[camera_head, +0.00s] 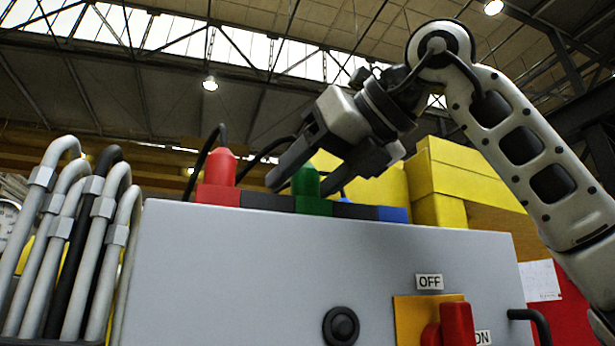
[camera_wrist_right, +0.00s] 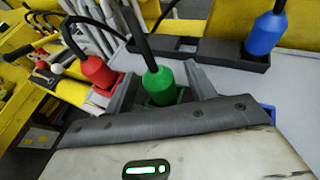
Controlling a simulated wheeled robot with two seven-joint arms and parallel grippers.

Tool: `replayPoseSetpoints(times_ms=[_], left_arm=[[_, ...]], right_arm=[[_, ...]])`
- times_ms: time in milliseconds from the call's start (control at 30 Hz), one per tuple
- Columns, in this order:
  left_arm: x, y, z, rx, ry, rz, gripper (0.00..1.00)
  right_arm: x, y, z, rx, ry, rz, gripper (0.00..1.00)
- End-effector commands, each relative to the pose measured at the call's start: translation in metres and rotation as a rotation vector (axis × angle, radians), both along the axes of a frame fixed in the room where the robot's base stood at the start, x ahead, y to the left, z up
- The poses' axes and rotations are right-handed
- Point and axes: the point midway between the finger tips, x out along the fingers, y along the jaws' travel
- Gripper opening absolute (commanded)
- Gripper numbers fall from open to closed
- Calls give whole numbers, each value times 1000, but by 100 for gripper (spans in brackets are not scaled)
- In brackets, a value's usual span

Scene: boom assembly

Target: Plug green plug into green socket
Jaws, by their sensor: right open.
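The green plug (camera_head: 306,181) stands upright on the green socket (camera_head: 313,207) on top of the grey box and appears seated in it. In the right wrist view the green plug (camera_wrist_right: 158,84) has its black cable rising from it, and the green socket (camera_wrist_right: 182,95) shows partly behind it. My right gripper (camera_head: 303,186) is open, with one finger on each side of the green plug. In the wrist view there are gaps between the fingers (camera_wrist_right: 160,92) and the plug. My left gripper is not in view.
The red plug (camera_head: 221,167) stands in the red socket (camera_head: 217,195), left of the green one. The blue socket (camera_head: 392,214) is empty at the right. The blue plug (camera_wrist_right: 265,33) stands in a dark holder (camera_wrist_right: 218,54). Grey pipes (camera_head: 38,235) rise left of the box (camera_head: 250,270).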

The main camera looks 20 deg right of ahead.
Motion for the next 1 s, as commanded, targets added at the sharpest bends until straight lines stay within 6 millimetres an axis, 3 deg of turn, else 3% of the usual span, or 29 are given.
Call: replayPoseSetpoints(times_ms=[233, 700, 1000], left_arm=[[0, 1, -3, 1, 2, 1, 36], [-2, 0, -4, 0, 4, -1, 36], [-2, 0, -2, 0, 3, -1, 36]], right_arm=[[-13, -8, 6, 1, -2, -1, 55], [-101, -56, 49, 1, -3, 0, 55], [-127, -71, 61, 2, 0, 1, 55]])
